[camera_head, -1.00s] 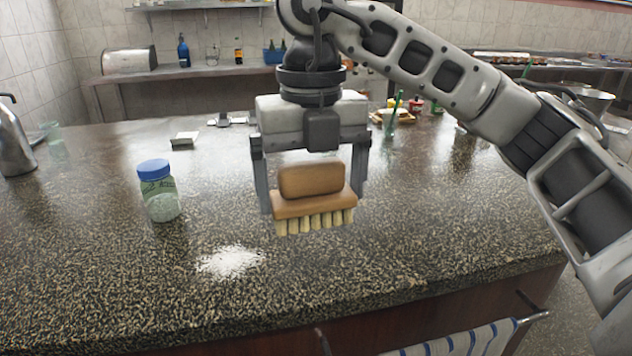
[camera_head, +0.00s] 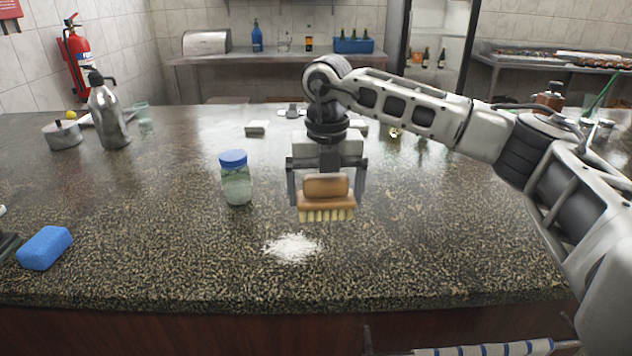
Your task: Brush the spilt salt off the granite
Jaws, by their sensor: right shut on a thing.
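A small white heap of spilt salt (camera_head: 292,247) lies on the speckled granite counter (camera_head: 150,240) near its front. My right gripper (camera_head: 326,192) is shut on a wooden brush (camera_head: 326,187) with pale bristles pointing down. The brush is held above the granite, behind and a little right of the salt, with a gap below the bristles as far as I can tell. A jar with a blue lid (camera_head: 236,180) stands upright to the left of the brush. My left gripper is not in view.
A blue sponge (camera_head: 45,247) lies at the front left. A steel flask (camera_head: 107,113), a small lidded pot (camera_head: 63,134) and a glass (camera_head: 144,117) stand at the back left. A striped towel (camera_head: 490,349) hangs at the front edge. Granite around the salt is clear.

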